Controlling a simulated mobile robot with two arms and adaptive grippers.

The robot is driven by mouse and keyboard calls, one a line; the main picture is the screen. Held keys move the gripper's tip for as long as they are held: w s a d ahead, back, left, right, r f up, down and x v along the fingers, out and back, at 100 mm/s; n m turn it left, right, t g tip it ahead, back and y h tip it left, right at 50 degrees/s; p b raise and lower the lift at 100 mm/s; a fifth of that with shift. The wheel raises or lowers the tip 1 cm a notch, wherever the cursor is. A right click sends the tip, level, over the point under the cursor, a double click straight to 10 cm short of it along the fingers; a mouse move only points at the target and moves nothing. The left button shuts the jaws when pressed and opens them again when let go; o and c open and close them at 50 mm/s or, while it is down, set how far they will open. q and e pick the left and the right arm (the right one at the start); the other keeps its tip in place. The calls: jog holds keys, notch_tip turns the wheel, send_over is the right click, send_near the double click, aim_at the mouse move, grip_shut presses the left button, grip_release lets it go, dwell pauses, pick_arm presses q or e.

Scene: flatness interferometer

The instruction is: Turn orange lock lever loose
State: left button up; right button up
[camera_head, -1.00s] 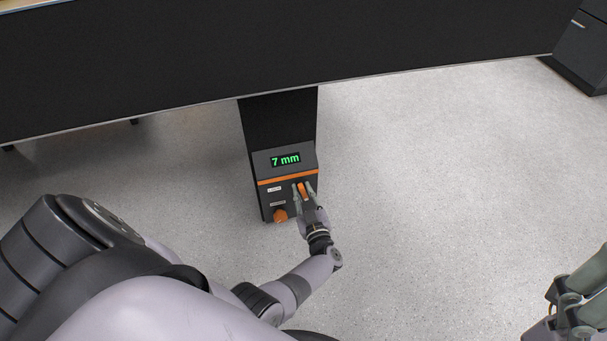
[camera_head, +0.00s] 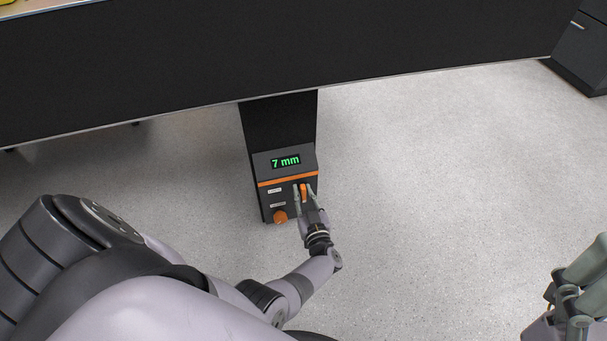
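The orange lock lever (camera_head: 303,190) is on the front of a dark control box (camera_head: 264,197) low on the black column. My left gripper (camera_head: 303,187) reaches it from below, with one finger on each side of the lever. The fingers look closed on it, though any small gap is too fine to see. The lever stands about upright in the picture. An orange knob (camera_head: 280,216) is to the lower left of the lever. My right gripper (camera_head: 578,285) is partly in view at the lower right, away from the box; its fingertip opening is unclear.
The display (camera_head: 286,161) above the lever reads 7 mm in green. A large black table panel (camera_head: 300,50) overhangs the box from behind. A dark cabinet (camera_head: 580,50) stands at the upper right. The pale floor (camera_head: 430,190) to the right is clear.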

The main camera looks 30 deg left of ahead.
pick_arm(q)
jog(key=shift+o, duration=1.2)
